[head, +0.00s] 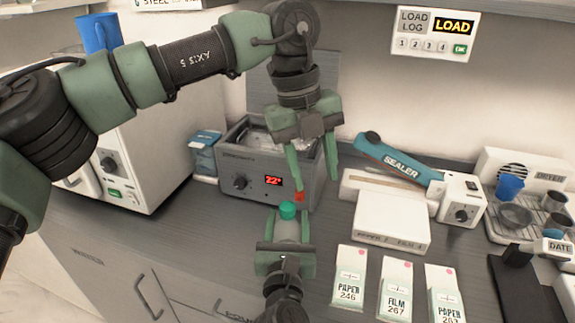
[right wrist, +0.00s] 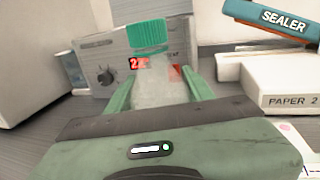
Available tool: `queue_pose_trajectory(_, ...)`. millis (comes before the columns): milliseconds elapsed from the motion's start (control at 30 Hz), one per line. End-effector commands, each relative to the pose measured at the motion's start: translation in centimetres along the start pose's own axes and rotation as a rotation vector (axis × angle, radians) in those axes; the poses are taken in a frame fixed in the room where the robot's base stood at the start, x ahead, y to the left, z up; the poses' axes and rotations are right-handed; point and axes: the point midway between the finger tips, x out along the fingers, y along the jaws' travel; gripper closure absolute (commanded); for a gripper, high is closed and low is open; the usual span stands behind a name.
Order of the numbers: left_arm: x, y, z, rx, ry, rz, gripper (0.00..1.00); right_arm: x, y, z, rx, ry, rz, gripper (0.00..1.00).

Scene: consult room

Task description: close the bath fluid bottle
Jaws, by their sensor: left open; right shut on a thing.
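The bottle (head: 287,230) is pale and translucent, and stands upright in front of the bath. My right gripper (right wrist: 160,90) is shut on its body. A green cap (head: 287,210) is at the bottle's top; it also shows in the right wrist view (right wrist: 147,37). I cannot tell whether the cap is tight. My left gripper (head: 315,183) is open and empty, pointing down above and slightly right of the cap, apart from it. The bath (head: 238,183) is a grey box with a knob and a red 22° display. My left gripper partly hides it.
A white oven-like cabinet (head: 160,165) stands left, with a blue box (head: 205,153) beside the bath. Right are the teal sealer (head: 395,160), a white box (head: 391,222) and a drying rack (head: 545,200). Several paper and film pouches (head: 396,290) lie at the counter's front.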

Motion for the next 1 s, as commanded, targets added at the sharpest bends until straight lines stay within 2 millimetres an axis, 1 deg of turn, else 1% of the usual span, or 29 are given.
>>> queue_pose_trajectory(33,-0.1,1.1,0.8,-0.062,-0.034,0.055,0.55,0.0,0.0,-0.1,0.000,0.001,0.000,1.00)
queue_pose_trajectory(100,-0.4,2.4,1.5,-0.136,-0.073,0.112,0.55,0.0,0.0,-0.1,0.000,0.001,0.000,1.00)
queue_pose_trajectory(200,-0.7,3.5,2.2,-0.202,-0.110,0.159,0.55,0.0,0.0,-0.1,0.000,0.001,0.000,1.00)
queue_pose_trajectory(300,-0.9,4.0,2.4,-0.228,-0.124,0.177,0.55,0.0,0.0,-0.1,0.000,0.001,0.000,1.00)
queue_pose_trajectory(633,-0.7,4.0,2.4,-0.228,-0.123,0.177,0.55,0.0,0.0,-0.1,0.000,0.001,0.000,1.00)
queue_pose_trajectory(767,0.5,4.2,2.5,-0.227,-0.121,0.177,0.55,0.0,0.0,-0.1,0.000,0.001,0.000,1.00)
queue_pose_trajectory(1000,4.1,4.9,2.9,-0.226,-0.120,0.177,0.55,0.0,0.0,0.0,0.000,0.001,0.000,1.00)
